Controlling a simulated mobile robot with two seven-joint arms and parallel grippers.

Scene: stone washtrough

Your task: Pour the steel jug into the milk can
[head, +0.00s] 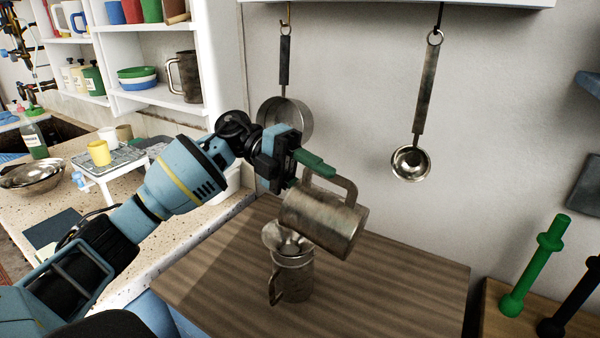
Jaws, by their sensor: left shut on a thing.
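The steel jug (318,220) is a worn metal vessel with a loop handle. My left gripper (312,165), with green fingers, is shut on its handle. The jug is held in the air, tipped well over on its side, with its lower left end just above a metal funnel (280,238). The funnel sits in the mouth of a small metal can with a side handle, apparently the milk can (293,282), upright on the wooden top. The inside of the jug is hidden, and I cannot make out any stream. My right gripper is not in view.
The wooden top (400,285) is clear right of the can. A ladle (411,160) and a round pan (285,120) hang on the wall behind. Green (535,265) and black dumbbell-like pieces stand at the right. A speckled counter (50,210) lies left.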

